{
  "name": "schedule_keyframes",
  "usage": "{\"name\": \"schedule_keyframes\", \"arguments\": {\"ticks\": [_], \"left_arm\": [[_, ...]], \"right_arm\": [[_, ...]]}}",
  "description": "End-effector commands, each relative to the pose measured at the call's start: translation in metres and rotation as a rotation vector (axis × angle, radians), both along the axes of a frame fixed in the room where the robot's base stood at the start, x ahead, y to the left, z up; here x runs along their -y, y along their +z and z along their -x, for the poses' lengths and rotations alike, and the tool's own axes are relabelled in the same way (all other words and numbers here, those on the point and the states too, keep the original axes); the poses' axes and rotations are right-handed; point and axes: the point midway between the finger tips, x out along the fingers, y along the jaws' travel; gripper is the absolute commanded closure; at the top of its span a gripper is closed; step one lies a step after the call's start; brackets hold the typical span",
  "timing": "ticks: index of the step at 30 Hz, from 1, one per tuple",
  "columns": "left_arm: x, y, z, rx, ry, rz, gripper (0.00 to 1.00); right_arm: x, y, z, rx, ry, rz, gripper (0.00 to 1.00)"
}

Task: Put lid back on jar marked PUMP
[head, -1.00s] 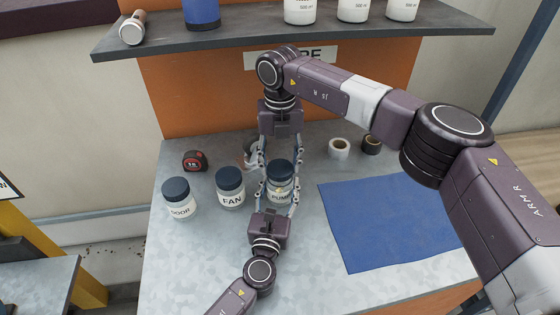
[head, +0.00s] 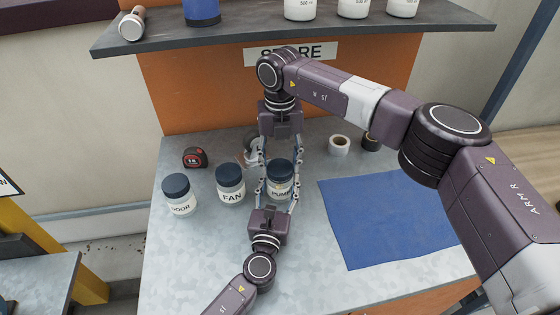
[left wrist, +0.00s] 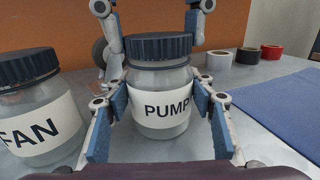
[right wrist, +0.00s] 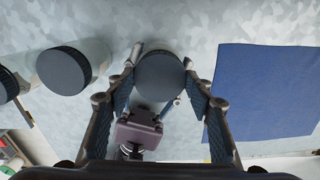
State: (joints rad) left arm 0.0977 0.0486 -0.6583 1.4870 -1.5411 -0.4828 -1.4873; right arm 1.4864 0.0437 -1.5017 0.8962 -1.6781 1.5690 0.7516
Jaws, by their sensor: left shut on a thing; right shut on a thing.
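The jar marked PUMP (head: 280,186) stands upright on the grey metal worktop. Its dark ribbed lid (head: 280,169) sits on its mouth and looks level in the left wrist view (left wrist: 158,46). My left gripper (head: 280,197) comes from the front and is shut on the jar's body, with its blue pads on both sides of the glass and label. My right gripper (head: 278,160) comes from behind and above and is shut on the lid, its fingers on either side of it. The lid's round top shows in the right wrist view (right wrist: 160,76).
The FAN jar (head: 230,184) stands close on the left, and the DOOR jar (head: 178,196) farther left, both lidded. A tape measure (head: 195,157) and tape rolls (head: 339,146) lie behind. A blue mat (head: 385,220) lies right. A shelf (head: 260,40) hangs above.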

Motion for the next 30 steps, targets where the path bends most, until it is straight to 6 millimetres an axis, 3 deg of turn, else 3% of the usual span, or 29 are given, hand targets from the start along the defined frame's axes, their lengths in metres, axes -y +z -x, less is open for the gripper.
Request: {"name": "schedule_keyframes", "arguments": {"ticks": [5,30], "left_arm": [[0.0001,0.0000,0.0000,0.000,0.000,0.000,1.00],[0.0003,-0.0003,0.0002,-0.001,-0.001,0.000,1.00]], "right_arm": [[-0.0002,0.0006,-0.0002,0.001,-0.133,0.000,0.59],[-0.0010,0.0002,-0.0009,0.003,-1.547,0.000,0.59]]}}
